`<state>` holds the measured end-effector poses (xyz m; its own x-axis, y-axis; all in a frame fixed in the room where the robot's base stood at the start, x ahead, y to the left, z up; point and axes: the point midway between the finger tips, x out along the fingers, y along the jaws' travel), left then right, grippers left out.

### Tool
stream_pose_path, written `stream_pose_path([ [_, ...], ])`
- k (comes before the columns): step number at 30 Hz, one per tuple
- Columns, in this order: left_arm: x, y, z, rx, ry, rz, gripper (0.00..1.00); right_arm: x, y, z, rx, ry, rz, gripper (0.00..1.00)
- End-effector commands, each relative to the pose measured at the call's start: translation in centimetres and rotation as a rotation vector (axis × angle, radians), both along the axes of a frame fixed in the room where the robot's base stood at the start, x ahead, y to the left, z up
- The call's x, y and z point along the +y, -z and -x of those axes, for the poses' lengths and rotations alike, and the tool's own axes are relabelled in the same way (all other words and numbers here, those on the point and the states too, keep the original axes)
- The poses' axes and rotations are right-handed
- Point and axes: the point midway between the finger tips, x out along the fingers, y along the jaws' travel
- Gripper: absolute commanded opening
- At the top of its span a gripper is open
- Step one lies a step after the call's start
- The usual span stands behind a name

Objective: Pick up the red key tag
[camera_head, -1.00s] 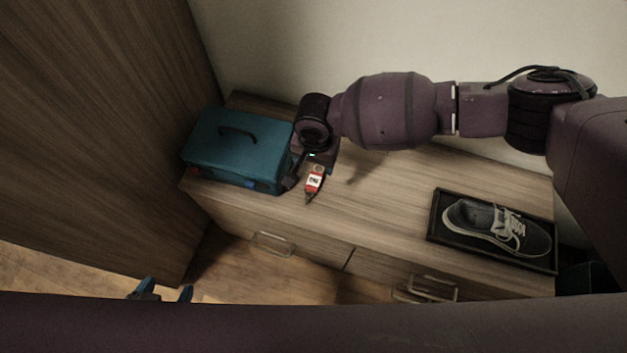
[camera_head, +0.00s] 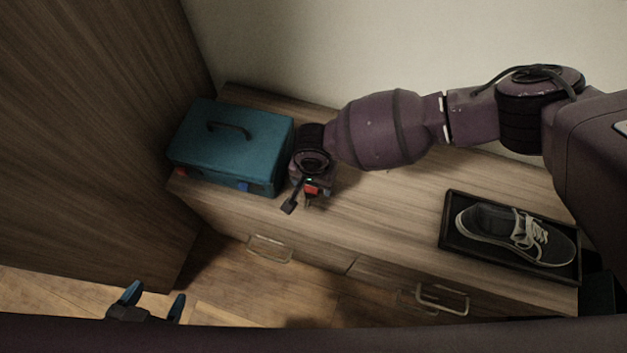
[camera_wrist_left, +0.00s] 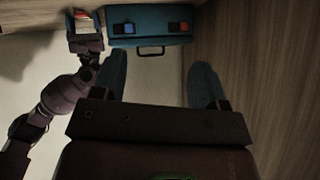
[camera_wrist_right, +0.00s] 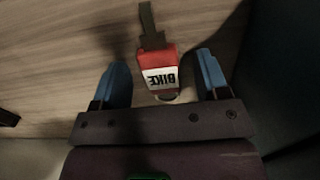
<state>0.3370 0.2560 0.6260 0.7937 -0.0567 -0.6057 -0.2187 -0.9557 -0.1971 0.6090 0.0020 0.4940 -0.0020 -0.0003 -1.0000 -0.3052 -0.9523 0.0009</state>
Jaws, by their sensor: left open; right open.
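The red key tag (camera_wrist_right: 160,75) lies on the wooden cabinet top. It has a white panel reading "BIKE", a dark strap at one end and a metal ring at the other. In the head view the tag (camera_head: 312,190) is partly covered by my right gripper (camera_head: 303,201). In the right wrist view, the blue fingers of my right gripper (camera_wrist_right: 163,72) are open, one on each side of the tag, with gaps between. My left gripper (camera_head: 153,299) is open and empty, low at the left, away from the cabinet; its open fingers also show in the left wrist view (camera_wrist_left: 159,72).
A teal case (camera_head: 230,148) with a dark handle stands left of the tag, close beside my right gripper. A black tray (camera_head: 448,236) holding a grey shoe (camera_head: 515,236) is at the right. The cabinet top between them is clear. A wooden panel (camera_head: 90,130) rises at the left.

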Motion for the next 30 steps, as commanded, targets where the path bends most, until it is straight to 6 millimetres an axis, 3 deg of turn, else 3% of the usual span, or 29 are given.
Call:
stream_pose_path([
  [4, 0.1, 0.0, 0.1, 0.002, 0.0, -0.001, 0.67, 0.0, -0.2, -0.1, -0.003, 0.0, 0.0, 0.67],
  [14, 0.1, 0.3, 0.4, 0.015, -0.003, -0.002, 0.67, 0.0, -0.1, -0.1, -0.002, 0.0, 0.001, 0.16],
  [23, 0.1, 0.1, 0.3, 0.01, -0.011, 0.002, 0.67, 0.0, -0.5, -0.1, -0.003, 0.0, 0.0, 0.14],
  [30, 0.3, -1.0, -0.2, -0.001, -0.028, 0.018, 0.67, 0.0, -4.5, -0.4, -0.014, 0.002, -0.002, 0.14],
])
